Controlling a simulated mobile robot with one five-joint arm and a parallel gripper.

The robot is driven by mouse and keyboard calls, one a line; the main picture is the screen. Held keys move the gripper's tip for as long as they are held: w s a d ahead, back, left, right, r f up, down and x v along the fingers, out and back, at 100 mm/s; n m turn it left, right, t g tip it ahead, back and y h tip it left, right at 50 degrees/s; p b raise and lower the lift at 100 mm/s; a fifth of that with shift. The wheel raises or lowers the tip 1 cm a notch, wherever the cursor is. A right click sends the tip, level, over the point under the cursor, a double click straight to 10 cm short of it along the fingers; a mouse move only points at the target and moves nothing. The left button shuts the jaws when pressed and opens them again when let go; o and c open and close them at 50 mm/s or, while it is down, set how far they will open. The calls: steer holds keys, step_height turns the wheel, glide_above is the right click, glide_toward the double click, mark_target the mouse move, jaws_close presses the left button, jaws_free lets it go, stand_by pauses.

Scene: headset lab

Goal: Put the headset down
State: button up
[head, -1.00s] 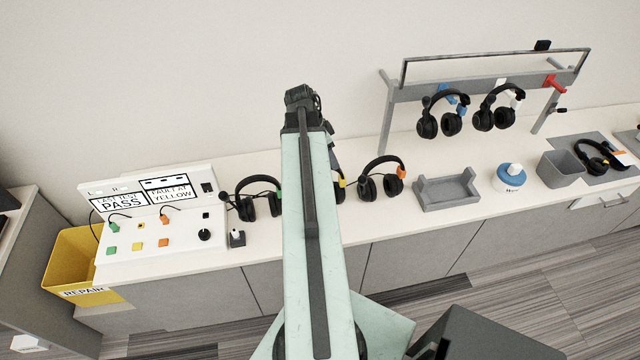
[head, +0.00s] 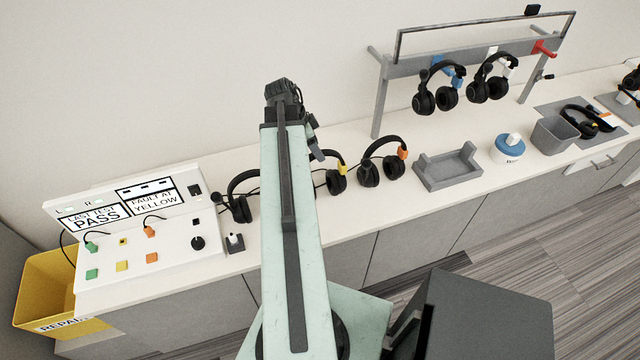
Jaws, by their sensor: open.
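My gripper (head: 317,150) shows only partly at the far end of my arm, pointing down behind the arm's tip; its jaws are open. Just below and right of it, a black headset with a yellow tag (head: 337,183) stands on the white counter, its left part hidden by my arm. I cannot tell whether the gripper touches it. A black headset with an orange tag (head: 369,174) stands to its right. Another black headset (head: 238,207) stands left of my arm, partly covered by it. No headset is seen held.
Two headsets, blue-tagged (head: 425,102) and white-tagged (head: 478,91), hang on a grey rack (head: 377,105). A grey tray (head: 447,183), blue-lidded tub (head: 507,150) and grey bin (head: 555,135) stand rightward. The test panel (head: 180,248) and yellow repair bin (head: 35,290) are left.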

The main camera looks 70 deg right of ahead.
steer(key=shift+b+x, duration=0.5)
steer(key=shift+x, duration=0.55)
steer(key=b+x, duration=0.4)
steer(key=x, duration=0.1)
steer(key=shift+a+b, duration=0.2)
steer(key=shift+b, duration=0.15)
jaws_close()
